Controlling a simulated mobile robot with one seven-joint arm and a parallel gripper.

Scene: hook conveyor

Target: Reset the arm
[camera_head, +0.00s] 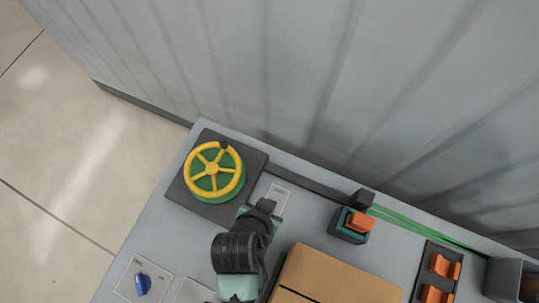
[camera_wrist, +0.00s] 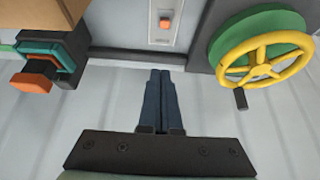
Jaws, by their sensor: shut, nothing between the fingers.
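My gripper (camera_wrist: 160,80) shows in the wrist view with its two dark fingers together, shut and empty. In the head view my arm's black and teal end stands over the grey panel, and the fingertips are hard to make out there. A yellow handwheel (camera_head: 213,171) on a green hub sits on a dark plate just up and left of my arm. The wheel also shows in the wrist view (camera_wrist: 266,58), right of the fingers and apart from them.
An orange-topped teal and black block (camera_head: 351,225) and a cardboard box (camera_head: 335,277) stand right of my arm. Orange switches (camera_head: 445,266) are at far right, a blue knob (camera_head: 142,284) at lower left. A plate with a small orange button (camera_wrist: 165,23) lies beyond the fingers. A grey wall (camera_head: 300,70) rises behind.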

